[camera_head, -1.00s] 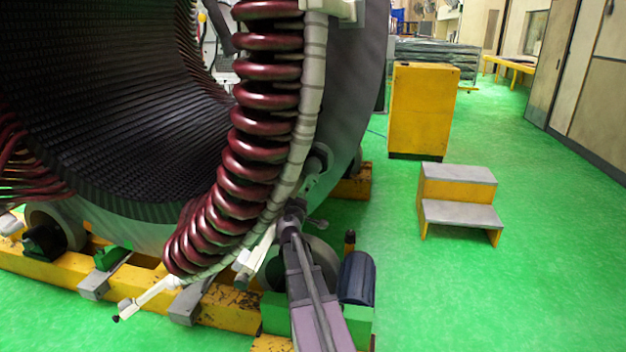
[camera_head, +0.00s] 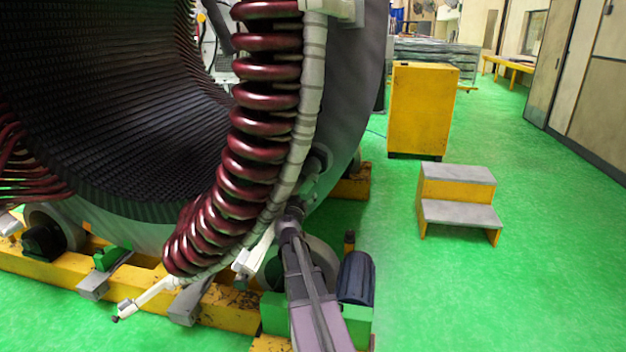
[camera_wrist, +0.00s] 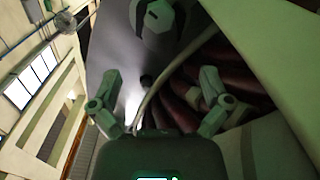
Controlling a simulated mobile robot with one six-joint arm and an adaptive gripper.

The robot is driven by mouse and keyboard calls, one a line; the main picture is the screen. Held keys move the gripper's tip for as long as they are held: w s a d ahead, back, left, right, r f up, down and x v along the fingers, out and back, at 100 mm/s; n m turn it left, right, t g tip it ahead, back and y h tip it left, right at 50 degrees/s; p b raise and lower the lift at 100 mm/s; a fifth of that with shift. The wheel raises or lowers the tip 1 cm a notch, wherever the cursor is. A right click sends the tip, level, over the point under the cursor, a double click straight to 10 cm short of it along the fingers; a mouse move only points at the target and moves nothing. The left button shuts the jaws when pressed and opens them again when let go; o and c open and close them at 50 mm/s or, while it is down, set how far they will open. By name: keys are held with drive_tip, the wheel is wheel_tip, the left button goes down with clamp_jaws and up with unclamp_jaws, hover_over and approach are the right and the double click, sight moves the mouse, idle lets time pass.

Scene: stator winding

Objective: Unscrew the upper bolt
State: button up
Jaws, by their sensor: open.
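My gripper (camera_wrist: 160,78) is open in the wrist view, with its two fingers spread apart and nothing clasped between them. A grey-green rounded part with a dark slot (camera_wrist: 158,14) shows beyond the fingers at the top; I cannot tell whether it is the upper bolt. In the head view, my gripper end (camera_head: 316,168) is beside the pale wrapped ring (camera_head: 298,150) outside the red coils (camera_head: 250,175). Its fingers and the bolt there are too small or hidden to make out.
The large stator (camera_head: 355,110) rests on a yellow frame (camera_head: 225,308). White brackets (camera_head: 150,297) stick out at its lower edge. A yellow cabinet (camera_head: 420,110) and grey-topped steps (camera_head: 460,205) stand right, with open green floor around them.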

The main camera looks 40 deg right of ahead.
sight(312, 180)
drive_tip(key=shift+w+d, duration=0.1)
idle(0.3)
drive_tip(key=x, duration=1.3)
drive_tip(key=shift+w+d, duration=0.15)
drive_tip(key=shift+w, duration=0.05)
drive_tip(key=c, duration=1.2)
drive_tip(key=shift+o, duration=0.2)
drive_tip(key=shift+d, duration=0.15)
